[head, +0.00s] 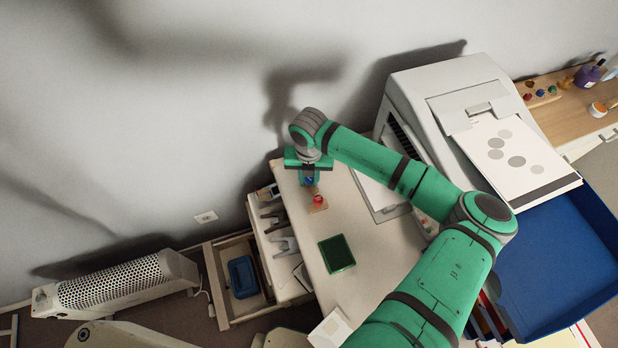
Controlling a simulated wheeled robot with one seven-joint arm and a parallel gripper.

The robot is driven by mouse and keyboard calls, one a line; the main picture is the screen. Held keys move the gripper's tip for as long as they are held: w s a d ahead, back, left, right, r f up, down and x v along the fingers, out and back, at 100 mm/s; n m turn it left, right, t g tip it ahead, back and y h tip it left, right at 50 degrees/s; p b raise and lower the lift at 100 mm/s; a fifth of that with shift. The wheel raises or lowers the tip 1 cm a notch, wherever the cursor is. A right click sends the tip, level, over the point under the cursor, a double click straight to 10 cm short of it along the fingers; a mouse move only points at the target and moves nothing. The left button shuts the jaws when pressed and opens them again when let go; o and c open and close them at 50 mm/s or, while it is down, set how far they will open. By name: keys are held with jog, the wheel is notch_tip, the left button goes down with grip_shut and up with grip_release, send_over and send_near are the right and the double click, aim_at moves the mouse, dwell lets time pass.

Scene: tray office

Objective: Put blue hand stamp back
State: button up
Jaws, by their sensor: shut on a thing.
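My gripper (308,172) is at the far left corner of the white cabinet top, near the wall. It is shut on the blue hand stamp (309,181), of which only a small blue part shows below the green gripper body. A small wooden stand (318,209) lies just below it in the picture, with a red hand stamp (318,200) on it. The gripper hides the far end of the stand. I cannot tell whether the blue stamp touches the stand.
A dark green pad (337,253) lies on the cabinet top (352,222), with bare surface around it. A large printer (440,90) stands right of my gripper. An open drawer (228,308) holds a blue container (242,276). A heater (120,283) stands at the left.

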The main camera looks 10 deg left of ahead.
aim_at(309, 178)
jog(key=o, duration=0.8)
jog(key=shift+o, duration=0.2)
notch_tip(309, 178, up, 12)
dwell(0.5)
